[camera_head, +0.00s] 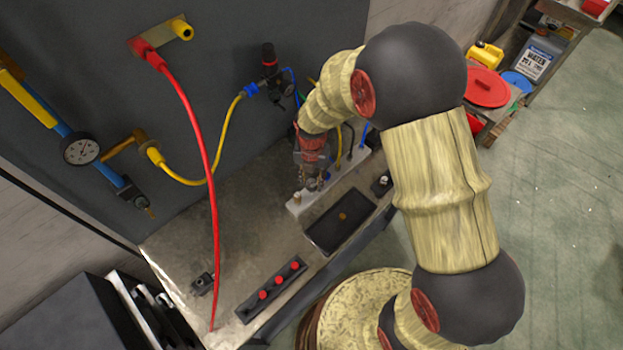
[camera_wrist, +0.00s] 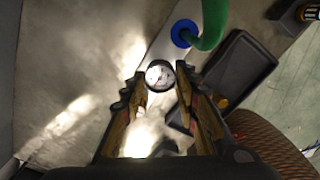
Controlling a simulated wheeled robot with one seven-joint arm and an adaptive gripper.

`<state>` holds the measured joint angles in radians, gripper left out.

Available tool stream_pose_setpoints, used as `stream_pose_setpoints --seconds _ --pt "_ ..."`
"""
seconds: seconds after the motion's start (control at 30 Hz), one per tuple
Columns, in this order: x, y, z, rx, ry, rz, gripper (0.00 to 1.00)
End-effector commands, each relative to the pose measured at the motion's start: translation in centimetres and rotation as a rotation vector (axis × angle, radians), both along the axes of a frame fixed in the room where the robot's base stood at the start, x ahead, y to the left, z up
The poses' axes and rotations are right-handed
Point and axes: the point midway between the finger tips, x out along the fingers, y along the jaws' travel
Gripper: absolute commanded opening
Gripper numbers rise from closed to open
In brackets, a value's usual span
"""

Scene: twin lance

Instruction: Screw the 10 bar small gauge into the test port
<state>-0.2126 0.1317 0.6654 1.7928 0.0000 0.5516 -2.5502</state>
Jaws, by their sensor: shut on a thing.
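In the wrist view a small round gauge (camera_wrist: 159,75) with a white dial and dark rim sits between the fingertips of my gripper (camera_wrist: 160,85). The gripper is shut on it. The dial faces the camera, and its markings are too small to read. In the head view my gripper (camera_head: 312,178) points down over a pale block (camera_head: 301,202) on the bench. The gauge is hard to make out there. I cannot tell the test port apart; the gripper and the gauge may cover it.
A green hose with a blue collar (camera_wrist: 184,33) stands close to the gripper. A red hose (camera_head: 207,170) hangs across the bench at the left. Open bench (camera_head: 245,220) lies between.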

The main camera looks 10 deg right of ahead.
Motion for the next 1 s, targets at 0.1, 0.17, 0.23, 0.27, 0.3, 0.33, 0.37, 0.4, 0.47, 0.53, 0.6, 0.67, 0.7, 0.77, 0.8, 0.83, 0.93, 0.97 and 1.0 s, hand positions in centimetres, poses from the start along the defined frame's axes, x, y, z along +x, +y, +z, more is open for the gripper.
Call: stream_pose_setpoints --seconds 0.1,0.17,0.23,0.27,0.3,0.33,0.37,0.4,0.47,0.53,0.6,0.67,0.7,0.77,0.8,0.83,0.93,0.97,1.0 --pt "-0.01 -0.03 -0.01 -0.001 0.000 -0.152 0.00" --pt "-0.01 -0.03 -0.02 -0.001 0.000 -0.230 0.00" --pt "0.00 -0.03 -0.02 -0.001 0.000 -0.322 0.00" --pt "0.00 -0.03 -0.02 -0.001 0.000 -0.361 0.00" --pt "0.00 -0.03 -0.03 -0.001 0.000 -0.414 0.00" --pt "0.00 -0.03 -0.03 -0.001 0.000 -0.453 0.00" --pt "0.00 -0.03 -0.03 -0.001 0.000 -0.492 0.00" --pt "0.01 -0.04 -0.04 -0.001 0.000 -0.545 0.00" --pt "0.01 -0.04 -0.04 -0.001 0.000 -0.623 0.00" --pt "0.00 -0.04 -0.05 -0.001 0.000 -0.715 0.00" --pt "0.00 -0.04 -0.06 -0.001 0.000 -0.806 0.00" --pt "0.00 -0.04 -0.06 -0.001 0.000 -0.885 0.00" --pt "0.00 -0.04 -0.07 -0.001 0.000 -0.938 0.00" --pt "0.00 -0.04 -0.07 -0.001 0.000 -1.016 0.00" --pt "0.01 -0.05 -0.08 -0.001 0.000 -1.069 0.00" --pt "0.00 -0.04 -0.08 -0.001 0.000 -1.108 0.00" --pt "0.00 -0.04 -0.09 -0.001 0.000 -1.238 0.00" --pt "0.01 -0.05 -0.10 -0.001 0.000 -1.278 0.00" --pt "0.00 -0.04 -0.10 -0.001 0.000 -1.330 0.00"
